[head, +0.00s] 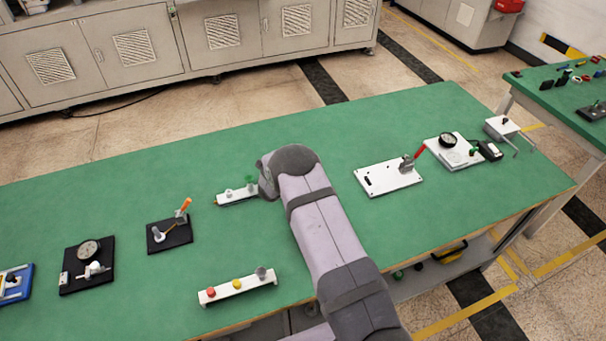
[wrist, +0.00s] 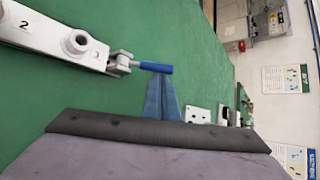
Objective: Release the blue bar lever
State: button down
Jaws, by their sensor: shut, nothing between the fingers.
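The blue lever (wrist: 156,67) shows in the wrist view as a short blue handle on a thin rod. The rod joins a metal pivot at the right end of a white bar (wrist: 50,27) labelled 2. The lever points right, roughly in line with the bar. My gripper (wrist: 161,79) shows as blue-grey fingers, shut and empty, with the tips right by the blue handle; I cannot tell if they touch it. In the head view part of a white bar (head: 232,196) shows left of my arm's end, which hides the gripper and the blue lever.
The green table (head: 130,205) also holds a white bar with coloured buttons (head: 237,287), a black plate with an orange lever (head: 170,233), a dial gauge on a black plate (head: 87,264), and a white plate with a red-handled clamp (head: 388,177). Green surface is clear between them.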

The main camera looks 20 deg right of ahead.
jog(key=shift+r, duration=0.1)
jog(key=shift+r+p, duration=0.35)
jog(key=shift+r, duration=0.5)
jog(key=p+v, duration=0.3)
jog(key=v, duration=0.6)
jog(key=shift+s+a+p, duration=0.3)
jog(key=shift+s+a, duration=0.05)
jog(key=shift+a, duration=0.1)
